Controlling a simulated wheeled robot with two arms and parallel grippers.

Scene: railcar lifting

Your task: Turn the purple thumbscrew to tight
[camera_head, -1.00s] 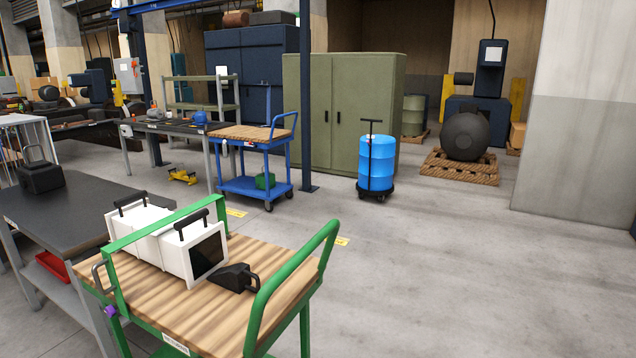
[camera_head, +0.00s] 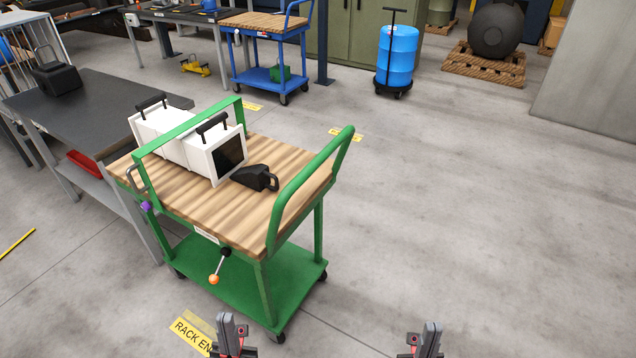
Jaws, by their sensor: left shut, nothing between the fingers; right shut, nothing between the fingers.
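The small purple thumbscrew (camera_head: 146,206) is on the near left upright of the green cart (camera_head: 318,236), just below the wooden top. Its exact turn position is too small to tell. My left gripper (camera_head: 228,318) is shut and empty at the bottom of the view, over the floor in front of the cart and well to the right of the thumbscrew. My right gripper (camera_head: 432,326) is shut and empty at the bottom, further right over bare floor. Neither gripper touches the cart or the thumbscrew.
On the cart top lie a white case (camera_head: 190,142) with black handles and a black wedge-shaped block (camera_head: 256,177). A lever with an orange knob (camera_head: 214,279) hangs on the cart's near side. A dark table (camera_head: 92,112) stands close at the left. Floor at right is clear.

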